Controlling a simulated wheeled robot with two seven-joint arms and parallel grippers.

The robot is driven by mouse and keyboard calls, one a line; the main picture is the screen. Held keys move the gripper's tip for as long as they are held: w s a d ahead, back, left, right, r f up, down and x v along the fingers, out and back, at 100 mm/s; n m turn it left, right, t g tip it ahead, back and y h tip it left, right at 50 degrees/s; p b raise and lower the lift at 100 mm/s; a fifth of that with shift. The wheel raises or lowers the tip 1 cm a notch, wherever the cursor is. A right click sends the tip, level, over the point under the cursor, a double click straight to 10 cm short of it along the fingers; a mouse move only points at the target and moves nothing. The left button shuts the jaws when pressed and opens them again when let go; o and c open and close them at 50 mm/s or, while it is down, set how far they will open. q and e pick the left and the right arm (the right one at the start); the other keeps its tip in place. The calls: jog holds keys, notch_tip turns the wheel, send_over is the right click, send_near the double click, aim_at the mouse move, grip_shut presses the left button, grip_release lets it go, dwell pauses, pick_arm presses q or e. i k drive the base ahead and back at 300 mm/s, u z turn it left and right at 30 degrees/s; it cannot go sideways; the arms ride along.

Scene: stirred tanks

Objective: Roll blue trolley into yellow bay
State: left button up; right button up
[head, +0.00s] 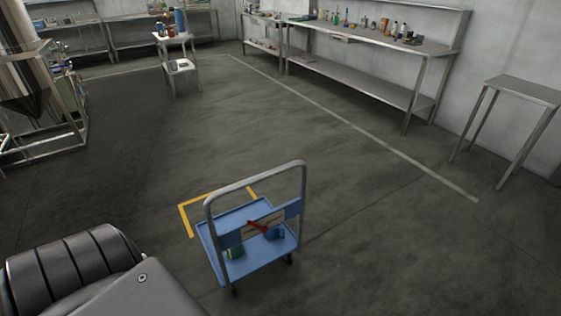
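The blue trolley (225,222) stands on the floor just ahead of me, with a grey push handle (256,178) on its near side. A green item (236,252), a blue item (273,234) and a red item (257,226) show at its deck and handle panel. The yellow bay (186,219) is marked by floor tape; its far left corner shows beyond and left of the trolley. The trolley hides part of the bay, so I cannot tell how much of it lies inside. Neither of my grippers is in view.
A long steel bench (380,42) with bottles and tools runs along the right wall. A small steel table (525,90) stands at the right. A white cart (178,65) stands at the back, a steel tank (22,62) at the left. The middle floor is clear.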

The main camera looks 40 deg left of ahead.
aim_at(259, 251)
jog(key=u, duration=0.55)
jog(key=i, duration=0.85)
jog(key=u, duration=0.75)
